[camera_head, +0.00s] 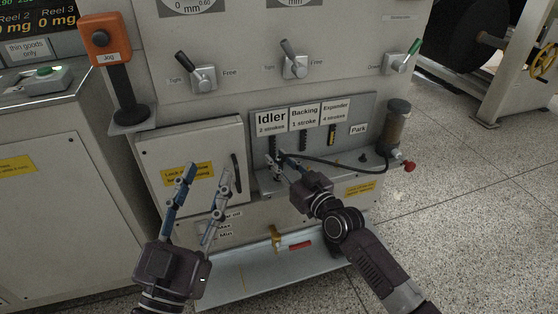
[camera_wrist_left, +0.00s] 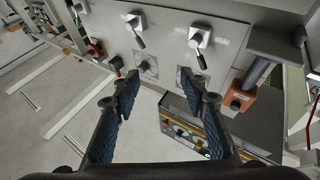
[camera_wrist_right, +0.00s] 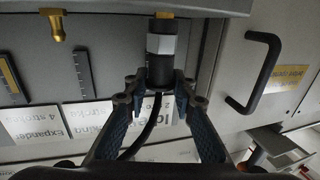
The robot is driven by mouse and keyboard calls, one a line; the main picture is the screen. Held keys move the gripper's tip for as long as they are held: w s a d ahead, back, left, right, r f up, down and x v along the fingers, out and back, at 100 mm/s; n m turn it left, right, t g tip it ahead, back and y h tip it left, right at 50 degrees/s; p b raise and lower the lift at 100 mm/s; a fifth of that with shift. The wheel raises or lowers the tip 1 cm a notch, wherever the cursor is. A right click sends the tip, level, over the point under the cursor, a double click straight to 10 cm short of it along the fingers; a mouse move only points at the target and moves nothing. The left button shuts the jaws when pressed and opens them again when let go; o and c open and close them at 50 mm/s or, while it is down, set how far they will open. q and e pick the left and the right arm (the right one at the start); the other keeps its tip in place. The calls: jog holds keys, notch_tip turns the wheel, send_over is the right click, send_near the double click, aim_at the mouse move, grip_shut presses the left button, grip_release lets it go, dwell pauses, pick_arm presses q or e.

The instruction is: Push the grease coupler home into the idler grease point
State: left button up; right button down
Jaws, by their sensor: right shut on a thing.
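The grease coupler (camera_wrist_right: 160,70) is a dark cylinder with a pale band, and a black hose runs from its rear end. My right gripper (camera_wrist_right: 160,86) is shut on it. In the head view, my right gripper (camera_head: 279,166) is below the Idler label (camera_head: 270,120). A bit of brass, the idler grease point (camera_wrist_right: 162,15), shows at the coupler's front end in the right wrist view; how far the coupler sits over it is hidden. My left gripper (camera_head: 208,172) is open and empty before the cabinet; it also shows in the left wrist view (camera_wrist_left: 172,92).
Another brass grease point (camera_wrist_right: 57,25) stands bare beside the coupler. The hose (camera_head: 345,168) loops right to the grease reservoir (camera_head: 397,125). A door handle (camera_wrist_right: 262,72) juts out near my right gripper. An orange jog box (camera_head: 102,40) stands at left.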

pick_arm(q)
jog(key=shift+s+r, duration=0.1)
jog(key=shift+r, duration=0.05)
jog(key=shift+s+r+t, duration=0.45)
jog(key=shift+r+t, duration=0.15)
jog(key=shift+r, duration=0.25)
pick_arm(e)
jog(key=shift+f, duration=0.2)
jog(key=c, duration=1.5)
grip_release()
jog(key=shift+c, duration=0.2)
pick_arm(q)
jog(key=shift+r, duration=0.15)
pick_arm(e)
jog(key=shift+f, duration=0.1)
jog(key=shift+s+d, duration=0.1)
jog(key=shift+s+d, duration=0.15)
jog(key=shift+s, duration=0.1)
jog(key=v, duration=1.1)
